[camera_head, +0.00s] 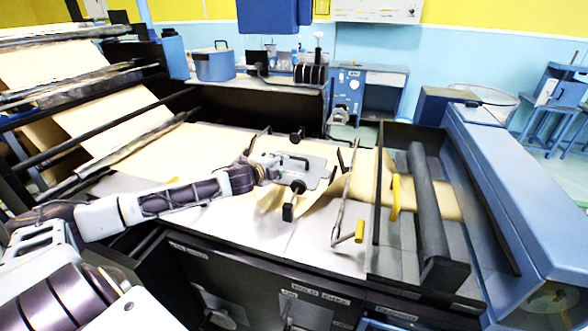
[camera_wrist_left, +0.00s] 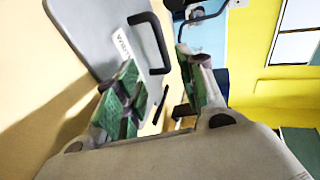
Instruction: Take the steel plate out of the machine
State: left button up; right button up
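The steel plate (camera_head: 316,173) is a flat grey plate with a black handle, over the kraft paper in the middle of the machine. It also shows in the left wrist view (camera_wrist_left: 88,32), with its black handle (camera_wrist_left: 157,42) and a white label. My left gripper (camera_head: 266,171) is at the plate's left side, close to the handle. In the left wrist view my left gripper (camera_wrist_left: 160,65) has its green-padded fingers apart, with the handle just beyond and between their tips. I cannot tell whether they touch it. My right gripper is out of view.
A dark roller (camera_head: 428,205) and a yellow handle (camera_head: 395,197) stand right of the plate. A rod with a yellow grip (camera_head: 359,231) rises nearer. Black clamps stand beside the plate. A blue housing (camera_head: 520,190) bounds the machine at right. A blue pot (camera_head: 213,64) stands behind.

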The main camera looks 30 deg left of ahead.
aim_at(293, 158)
pick_arm(q)
jog(key=shift+x, duration=1.05)
jog(key=shift+p+x, duration=0.35)
jog(key=shift+x, duration=2.4)
jog(key=shift+w+d, duration=0.1)
jog(key=shift+w+p, duration=0.35)
jog(key=shift+p+x, duration=0.35)
jog(key=shift+x, duration=1.75)
jog(key=shift+w+a, duration=0.1)
jog(key=shift+a, duration=0.15)
